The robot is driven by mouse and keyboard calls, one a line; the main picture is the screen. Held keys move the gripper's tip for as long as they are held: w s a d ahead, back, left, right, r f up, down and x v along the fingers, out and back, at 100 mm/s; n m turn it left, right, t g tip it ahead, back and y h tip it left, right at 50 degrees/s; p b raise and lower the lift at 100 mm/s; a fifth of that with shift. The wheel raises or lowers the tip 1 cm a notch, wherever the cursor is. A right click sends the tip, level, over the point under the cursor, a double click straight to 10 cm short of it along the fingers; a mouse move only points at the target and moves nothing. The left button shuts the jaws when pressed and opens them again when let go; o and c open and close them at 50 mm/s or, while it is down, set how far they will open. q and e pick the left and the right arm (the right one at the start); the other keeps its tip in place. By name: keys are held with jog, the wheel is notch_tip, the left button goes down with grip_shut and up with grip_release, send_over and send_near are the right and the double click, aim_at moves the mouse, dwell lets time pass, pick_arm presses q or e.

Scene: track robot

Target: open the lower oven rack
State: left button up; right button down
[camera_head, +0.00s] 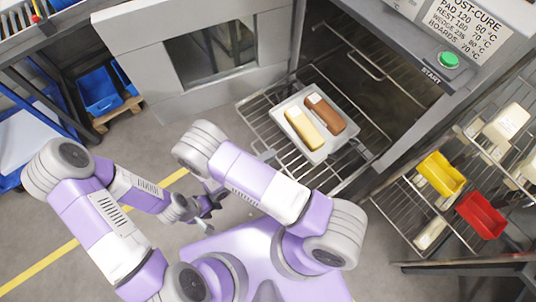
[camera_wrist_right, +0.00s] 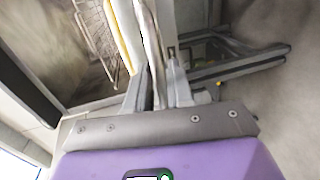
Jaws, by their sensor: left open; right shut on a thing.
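The lower oven rack (camera_head: 258,122) is a wire shelf that sticks out of the oven's opening in the head view. A pale tray (camera_head: 313,149) on it holds a yellow block (camera_head: 304,129) and a brown block (camera_head: 326,114). My right gripper (camera_wrist_right: 158,88) is shut at the rack's front part in the right wrist view, with a thin pale strip between its fingers. The exact contact is hard to make out. My right arm hides that gripper in the head view. My left gripper (camera_head: 208,206) is open and empty, low and to the left of the rack.
An upper wire rack (camera_head: 362,58) shows inside the oven. The oven door (camera_head: 205,58) with a window stands open at left. A shelf with a yellow bin (camera_head: 441,174) and a red bin (camera_head: 481,213) stands at right. Blue bins (camera_head: 98,90) are at far left. Floor left of the rack is clear.

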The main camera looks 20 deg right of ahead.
jog(key=shift+s+a+f, duration=0.1)
jog(key=shift+f, duration=0.25)
jog(key=c, duration=1.2)
grip_release()
jog(key=shift+r, duration=0.1)
jog(key=shift+r, duration=0.1)
